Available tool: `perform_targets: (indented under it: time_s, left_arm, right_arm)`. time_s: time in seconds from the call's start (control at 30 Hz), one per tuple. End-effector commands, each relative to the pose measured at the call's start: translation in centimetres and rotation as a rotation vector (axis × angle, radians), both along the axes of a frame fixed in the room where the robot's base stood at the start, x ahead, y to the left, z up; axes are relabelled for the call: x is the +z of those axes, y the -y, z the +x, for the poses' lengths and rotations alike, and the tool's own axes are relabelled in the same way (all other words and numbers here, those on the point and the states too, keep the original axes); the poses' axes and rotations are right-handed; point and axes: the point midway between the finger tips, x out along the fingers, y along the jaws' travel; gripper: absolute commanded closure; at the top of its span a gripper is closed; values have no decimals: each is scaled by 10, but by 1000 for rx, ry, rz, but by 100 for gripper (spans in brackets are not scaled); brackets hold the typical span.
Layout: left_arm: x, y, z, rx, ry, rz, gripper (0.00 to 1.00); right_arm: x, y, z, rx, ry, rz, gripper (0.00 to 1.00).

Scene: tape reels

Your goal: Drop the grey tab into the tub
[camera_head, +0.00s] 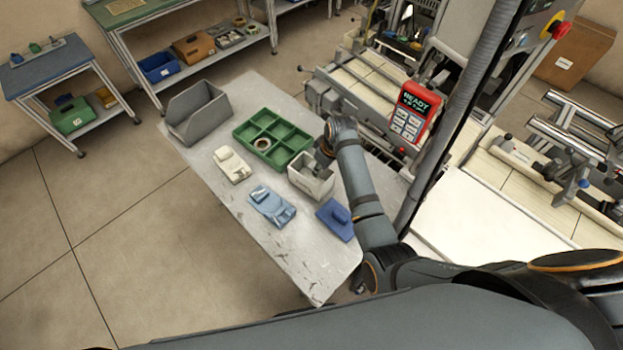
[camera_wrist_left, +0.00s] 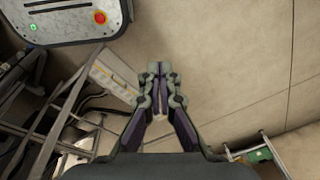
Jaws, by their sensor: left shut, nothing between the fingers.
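A cream open tub (camera_head: 303,184) stands on the table. My right gripper (camera_head: 323,163) points down into its opening, and its fingertips are partly hidden by the tub wall and the wrist. I cannot tell whether it is open or shut. I cannot pick out the grey tab in either view; it may be hidden in the tub or by the gripper. My left gripper (camera_wrist_left: 159,88) shows in the left wrist view, shut and empty, with bare floor behind it. It is not seen in the head view.
The table (camera_head: 235,205) also holds a grey bin (camera_head: 190,120), a green compartment tray (camera_head: 287,152) with a ring in it, a cream fixture (camera_head: 231,166), a light blue fixture (camera_head: 270,207) and a dark blue piece (camera_head: 335,224). A red-framed panel (camera_head: 409,116) stands behind. The front-left table surface is clear.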

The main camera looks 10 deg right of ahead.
Motion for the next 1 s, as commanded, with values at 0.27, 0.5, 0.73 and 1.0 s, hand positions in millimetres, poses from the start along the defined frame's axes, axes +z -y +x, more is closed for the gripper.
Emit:
perform_targets:
  time_s: [0.27,0.5,0.73,1.0]
  left_arm:
    - [-14,1,-3,1,-6,-1,100]
    - [-16,1,-26,2,-39,-1,100]
    - [-15,1,-13,1,-21,-1,100]
    - [-15,0,-10,1,-16,0,100]
  right_arm:
    - [-12,0,0,0,0,0,100]
    - [-12,0,0,0,0,0,55]
    - [-12,0,0,0,0,0,47]
    - [6,2,-2,0,4,0,47]
